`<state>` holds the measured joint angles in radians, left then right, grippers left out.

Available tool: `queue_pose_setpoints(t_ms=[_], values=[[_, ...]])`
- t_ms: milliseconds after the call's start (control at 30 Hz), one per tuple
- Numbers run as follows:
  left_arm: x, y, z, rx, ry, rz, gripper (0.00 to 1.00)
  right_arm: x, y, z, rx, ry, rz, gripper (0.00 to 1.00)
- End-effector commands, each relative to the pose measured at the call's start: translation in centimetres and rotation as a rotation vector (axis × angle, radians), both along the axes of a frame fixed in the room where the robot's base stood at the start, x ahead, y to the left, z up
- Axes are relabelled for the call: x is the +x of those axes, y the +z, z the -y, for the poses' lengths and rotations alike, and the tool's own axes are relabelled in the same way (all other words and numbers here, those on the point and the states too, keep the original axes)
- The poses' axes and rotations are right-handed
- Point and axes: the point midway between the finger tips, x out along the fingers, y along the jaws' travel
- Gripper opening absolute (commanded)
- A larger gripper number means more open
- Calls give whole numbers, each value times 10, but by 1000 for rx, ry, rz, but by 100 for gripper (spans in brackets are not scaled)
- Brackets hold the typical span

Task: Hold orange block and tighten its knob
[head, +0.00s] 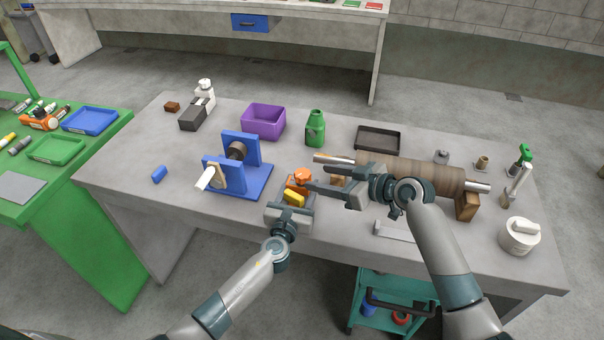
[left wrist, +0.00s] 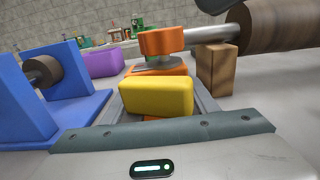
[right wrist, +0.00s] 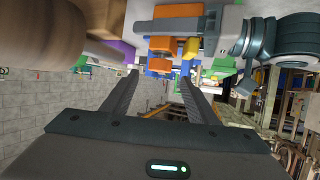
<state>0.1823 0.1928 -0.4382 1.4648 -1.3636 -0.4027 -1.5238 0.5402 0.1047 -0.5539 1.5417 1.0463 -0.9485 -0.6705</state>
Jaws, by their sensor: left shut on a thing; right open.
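The orange block (head: 297,186) sits near the table's front edge, with a yellow piece (head: 294,198) on its near side and a round orange knob (head: 302,175) on top. My left gripper (head: 298,203) is shut on the block. The left wrist view shows the knob (left wrist: 161,42) beyond the yellow piece (left wrist: 157,96), which hides most of the block. My right gripper (head: 318,188) comes in from the right, just beside the knob. In the right wrist view its fingers (right wrist: 160,80) are open and empty, with the orange parts (right wrist: 162,45) beyond them.
A blue stand (head: 240,178) with a dark roller is close on the left. A long brown roller (head: 420,175) on wooden supports lies beside my right gripper. A purple bin (head: 263,121), green bottle (head: 315,128) and dark tray (head: 378,139) stand behind. A metal bracket (head: 393,231) lies in front.

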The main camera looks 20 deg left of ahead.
Motion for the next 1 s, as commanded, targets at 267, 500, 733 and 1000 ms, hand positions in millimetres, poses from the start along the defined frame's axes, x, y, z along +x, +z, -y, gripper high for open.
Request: queue_pose_setpoints(t_ms=[267, 500, 733, 1000], values=[[0, 0, 0, 0, 0, 1, 22, 17, -18, -42, 2, 0, -2, 53], [0, 0, 0, 0, 0, 1, 22, 27, -28, -63, 1, -2, -1, 53], [0, 0, 0, 0, 0, 0, 22, 30, -31, -70, 0, 0, 0, 53], [0, 0, 0, 0, 0, 0, 22, 30, -31, -69, 0, -1, 0, 42]])
